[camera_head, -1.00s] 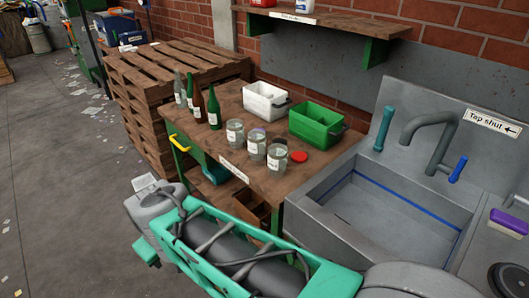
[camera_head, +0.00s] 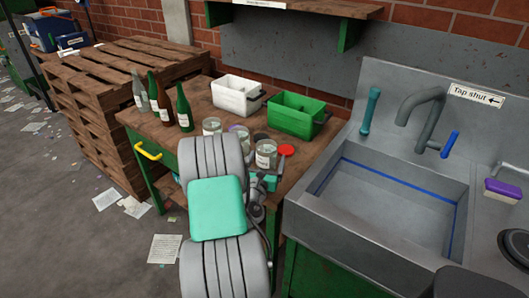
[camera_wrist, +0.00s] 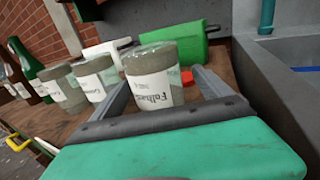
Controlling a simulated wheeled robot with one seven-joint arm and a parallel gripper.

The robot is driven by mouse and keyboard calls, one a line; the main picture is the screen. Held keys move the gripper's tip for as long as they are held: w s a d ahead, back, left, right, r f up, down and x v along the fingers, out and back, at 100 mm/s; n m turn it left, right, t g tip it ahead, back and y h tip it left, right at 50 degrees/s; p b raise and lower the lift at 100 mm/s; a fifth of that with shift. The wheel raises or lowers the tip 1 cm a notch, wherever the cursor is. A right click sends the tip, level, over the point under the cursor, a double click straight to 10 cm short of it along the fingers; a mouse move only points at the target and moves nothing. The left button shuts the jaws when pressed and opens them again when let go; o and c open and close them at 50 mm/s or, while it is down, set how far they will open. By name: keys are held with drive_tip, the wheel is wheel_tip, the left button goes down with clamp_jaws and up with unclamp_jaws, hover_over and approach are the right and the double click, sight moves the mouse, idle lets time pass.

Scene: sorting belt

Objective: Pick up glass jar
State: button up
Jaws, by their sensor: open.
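Three glass jars with white labels stand on the wooden table: the left jar (camera_head: 211,126), the middle jar (camera_head: 239,132) and the nearest, right jar (camera_head: 266,156). In the head view my arm hides most of the gripper and the table's front edge.
A red lid (camera_head: 286,150) lies just right of the nearest jar. A white bin (camera_head: 236,97) and a green bin (camera_head: 296,116) stand behind. Several bottles (camera_head: 161,102) stand at the left. The sink (camera_head: 385,215) is at the right.

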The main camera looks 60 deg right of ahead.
drive_tip(key=p+x, duration=0.1)
drive_tip(key=x, duration=0.3)
drive_tip(key=shift+w+d+r, duration=0.15)
drive_tip(key=shift+w+r, duration=0.05)
drive_tip(key=shift+w, duration=0.05)
drive_tip(key=shift+c, duration=0.3)
drive_tip(key=c, duration=1.6)
